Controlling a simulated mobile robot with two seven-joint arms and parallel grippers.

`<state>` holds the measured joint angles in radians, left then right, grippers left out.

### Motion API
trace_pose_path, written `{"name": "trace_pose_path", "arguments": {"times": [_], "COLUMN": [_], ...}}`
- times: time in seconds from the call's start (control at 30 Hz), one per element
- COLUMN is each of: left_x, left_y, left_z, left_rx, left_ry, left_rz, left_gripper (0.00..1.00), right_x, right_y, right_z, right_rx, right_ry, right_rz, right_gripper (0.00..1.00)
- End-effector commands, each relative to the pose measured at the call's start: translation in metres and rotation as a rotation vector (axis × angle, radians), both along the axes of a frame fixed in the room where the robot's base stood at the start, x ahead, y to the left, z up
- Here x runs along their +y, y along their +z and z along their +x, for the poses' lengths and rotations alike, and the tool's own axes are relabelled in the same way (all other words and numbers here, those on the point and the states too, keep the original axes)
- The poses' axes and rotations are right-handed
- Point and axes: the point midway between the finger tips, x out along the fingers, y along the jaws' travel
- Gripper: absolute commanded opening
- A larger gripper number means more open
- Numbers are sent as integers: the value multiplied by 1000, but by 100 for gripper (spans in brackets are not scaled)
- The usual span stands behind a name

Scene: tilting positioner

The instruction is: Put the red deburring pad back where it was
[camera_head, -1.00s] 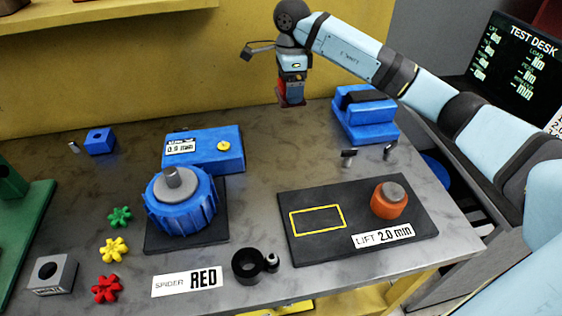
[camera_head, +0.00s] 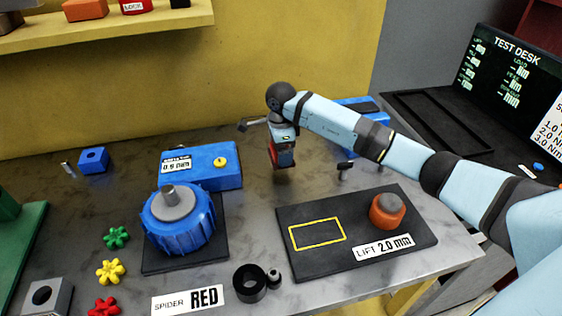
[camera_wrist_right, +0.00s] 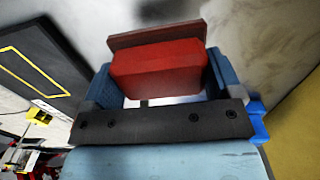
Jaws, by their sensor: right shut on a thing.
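My right gripper (camera_head: 283,158) is shut on the red deburring pad (camera_head: 280,157) behind the black plate, to the right of the blue box with the 0.5 mm label. In the right wrist view the red pad (camera_wrist_right: 158,68) sits between both fingers, with a flat brownish-red layer on its far side. The pad is low over the grey bench; I cannot tell whether it touches it. My left gripper is not in view.
The black plate (camera_head: 370,250) with a yellow outline and an orange knob (camera_head: 388,210) lies in front of the gripper. The blue box (camera_head: 205,168) and blue ribbed hub (camera_head: 178,225) stand left. A blue block (camera_head: 360,105) is partly hidden behind my arm.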

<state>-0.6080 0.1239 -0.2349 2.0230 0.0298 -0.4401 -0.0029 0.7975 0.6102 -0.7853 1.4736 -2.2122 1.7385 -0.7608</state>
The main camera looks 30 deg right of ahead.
Motion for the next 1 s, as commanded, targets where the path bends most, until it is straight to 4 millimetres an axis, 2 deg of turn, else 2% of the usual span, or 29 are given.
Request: {"name": "trace_pose_path", "arguments": {"times": [0.17, 0.43, 0.83, 0.87, 0.9, 0.93, 1.0], "left_x": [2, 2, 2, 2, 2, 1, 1], "left_y": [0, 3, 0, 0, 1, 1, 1], "left_z": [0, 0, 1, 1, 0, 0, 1], "left_rx": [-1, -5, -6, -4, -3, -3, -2], "left_ry": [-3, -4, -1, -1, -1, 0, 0], "left_rz": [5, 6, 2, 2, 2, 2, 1], "left_gripper": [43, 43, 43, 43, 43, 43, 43], "right_x": [0, 0, 0, 0, 0, 0, 0], "right_y": [-12, -48, -55, -55, -54, -54, -54], "right_z": [0, 0, 0, 0, 0, 0, 0], "right_rx": [-2, 1, -2, -2, -2, -2, -1], "right_ry": [-1, -1, 0, 0, 0, 0, 0], "right_rz": [0, 1, -1, -1, 0, 0, 0], "right_gripper": [63, 63, 63, 87, 96, 100, 100]}}
